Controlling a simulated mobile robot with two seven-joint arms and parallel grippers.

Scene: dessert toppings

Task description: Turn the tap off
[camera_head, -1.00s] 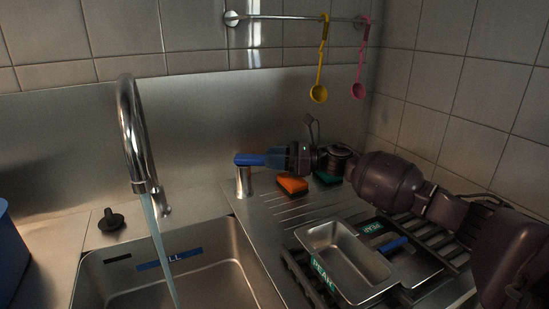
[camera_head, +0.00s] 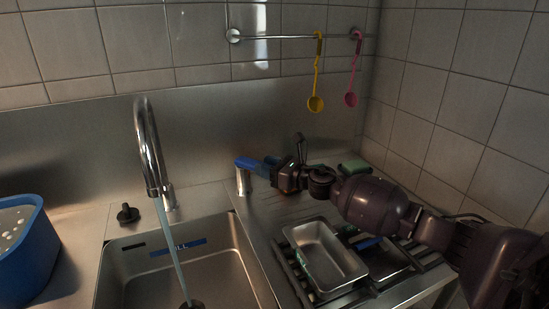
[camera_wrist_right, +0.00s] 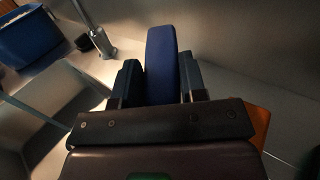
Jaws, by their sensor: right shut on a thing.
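The silver gooseneck tap (camera_head: 148,145) stands behind the sink, and a thin stream of water (camera_head: 171,240) runs from its spout. To its right stands a short silver post (camera_head: 243,181) with a blue lever (camera_head: 247,162) on top. The lever points right, toward my right gripper (camera_head: 268,167). In the right wrist view the blue lever (camera_wrist_right: 162,55) lies between the two dark fingers of my right gripper (camera_wrist_right: 160,78), which is shut on it. My left gripper is not in view.
The steel sink (camera_head: 255,262) is left of a drying rack with a metal tray (camera_head: 325,250). A blue tub (camera_head: 25,255) and black knob (camera_head: 128,213) are left. A green sponge (camera_head: 354,166) lies behind my arm; an orange sponge (camera_wrist_right: 259,125) shows in the wrist view. Spoons hang from a rail (camera_head: 275,37).

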